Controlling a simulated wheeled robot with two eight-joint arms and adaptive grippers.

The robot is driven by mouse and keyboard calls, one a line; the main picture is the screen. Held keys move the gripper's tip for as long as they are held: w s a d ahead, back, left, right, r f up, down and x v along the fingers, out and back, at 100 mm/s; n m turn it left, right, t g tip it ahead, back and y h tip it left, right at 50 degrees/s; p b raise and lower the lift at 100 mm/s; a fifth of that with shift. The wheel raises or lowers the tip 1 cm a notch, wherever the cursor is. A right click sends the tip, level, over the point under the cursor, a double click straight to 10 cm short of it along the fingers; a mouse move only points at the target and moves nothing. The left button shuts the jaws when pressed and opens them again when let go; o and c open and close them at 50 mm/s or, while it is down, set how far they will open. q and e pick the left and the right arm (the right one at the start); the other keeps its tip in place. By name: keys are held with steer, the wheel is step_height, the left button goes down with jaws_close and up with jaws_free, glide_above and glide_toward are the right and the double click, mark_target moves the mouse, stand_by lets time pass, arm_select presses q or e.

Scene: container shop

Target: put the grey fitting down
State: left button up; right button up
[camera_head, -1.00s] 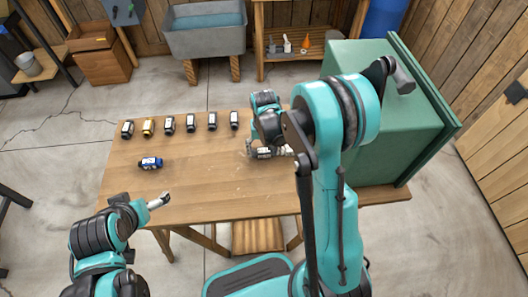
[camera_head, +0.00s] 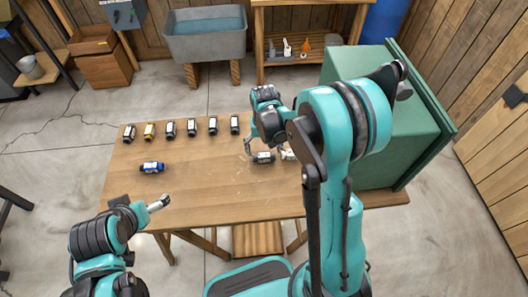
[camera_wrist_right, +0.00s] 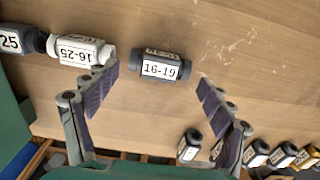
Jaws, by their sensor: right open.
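The grey fitting (camera_wrist_right: 160,68), labelled 16-19, lies on its side on the wooden table (camera_head: 205,185). In the head view the grey fitting (camera_head: 263,157) is right of the table's middle. My right gripper (camera_wrist_right: 157,78) is open, its fingers spread to either side of the fitting with gaps between. My left gripper (camera_head: 158,203) is over the table's front left edge, away from the fittings; its jaws are too small to read.
A white fitting (camera_wrist_right: 78,50) lies close beside one right finger, with a dark fitting (camera_wrist_right: 18,40) beyond. A row of several fittings stands along the back edge. A green cabinet (camera_head: 400,140) bounds the right. The table's centre is clear.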

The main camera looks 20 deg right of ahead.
mark_target(264, 155)
steer(key=s+a+r+t+p, duration=0.1)
steer(key=s+r, duration=0.1)
steer(key=r, duration=0.4)
steer(key=s+r+n+t+p, duration=0.1)
steer(key=s+r, duration=0.2)
steer(key=r, duration=0.2)
steer(key=s+a+r+t, duration=0.1)
steer(key=s+r, duration=0.1)
steer(key=r, duration=0.4)
steer(key=s+r+n+t, duration=0.1)
steer(key=s+t, duration=0.3)
steer(key=s, duration=0.4)
steer(key=shift+s+a+r+n, duration=0.25)
steer(key=shift+a+n, duration=0.05)
steer(key=shift+n, duration=0.1)
